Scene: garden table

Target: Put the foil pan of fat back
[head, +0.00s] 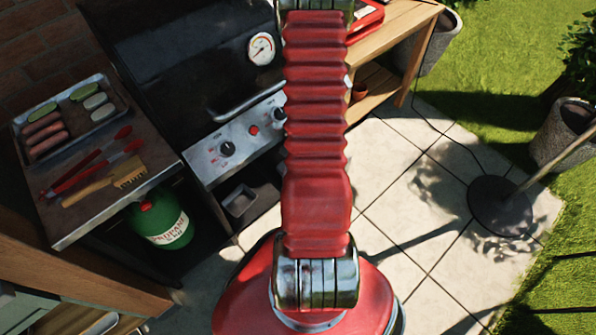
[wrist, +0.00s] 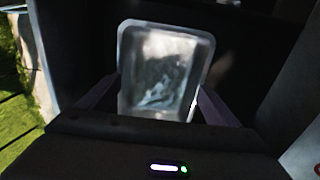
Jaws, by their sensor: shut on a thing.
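The foil pan (wrist: 166,62) is a pale, shallow, rounded rectangle in the wrist view. Its inside is blurred, with grey and whitish patches. My gripper (wrist: 158,88) is shut on it, with one dark purple finger at each side of the pan.
A side shelf (head: 150,165) at left holds a food tray (head: 98,122), red tongs (head: 85,170) and a brush (head: 128,172). A green propane bottle (head: 160,218) stands below. A wooden table (head: 400,30) is beyond the grill. Paving (head: 400,200) at right is mostly clear.

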